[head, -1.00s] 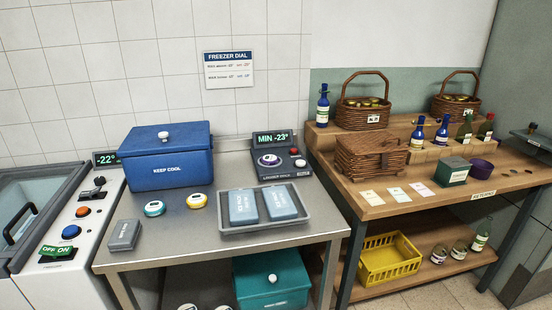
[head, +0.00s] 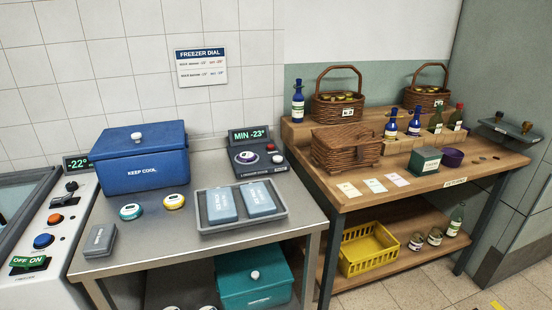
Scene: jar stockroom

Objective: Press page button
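A dark control unit (head: 262,172) stands at the back right of the steel table. Its display (head: 249,134) reads "MIN -23°" in green. The lettering by these buttons is too small to read, so I cannot tell which is the page button. Neither of my grippers is in view.
A blue "KEEP COOL" box (head: 140,160) stands left of the unit. A grey tray (head: 241,219) with two ice packs lies in front. At the left is a freezer panel (head: 62,215) with coloured buttons. A wooden table (head: 350,203) holds baskets and bottles.

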